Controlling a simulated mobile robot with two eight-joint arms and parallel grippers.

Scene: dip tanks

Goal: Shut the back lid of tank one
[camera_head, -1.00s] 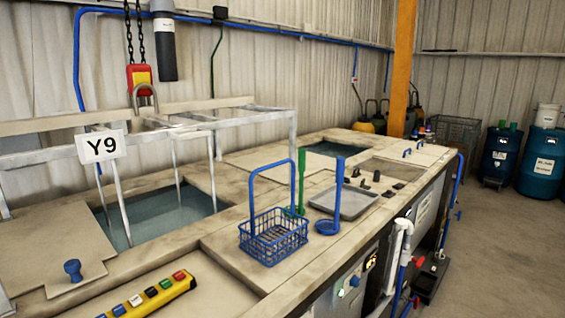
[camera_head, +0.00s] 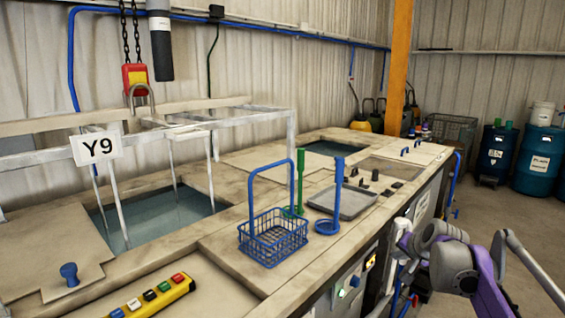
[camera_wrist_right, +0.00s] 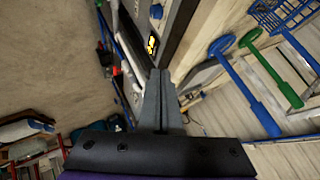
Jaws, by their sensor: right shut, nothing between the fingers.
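An open tank (camera_head: 160,215) with blue-grey water lies at the left, under a white rail frame. A flat beige lid with a blue knob (camera_head: 68,272) lies at its near left. A second open tank (camera_head: 328,148) shows farther back, with beige panels around it. I see no number marking tank one, so I cannot tell which lid is its back lid. In the right wrist view my right gripper (camera_wrist_right: 160,80) is shut and empty, beside the bench's front side. In the head view my right arm is at the lower right, away from the lids. My left gripper is not in view.
A blue wire basket (camera_head: 272,238), a grey tray (camera_head: 342,201) and blue and green long-handled tools stand on the bench. A yellow button pendant (camera_head: 155,298) lies in front. A red hoist block (camera_head: 136,77) hangs on chains. Blue drums (camera_head: 538,162) stand at right; floor between is clear.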

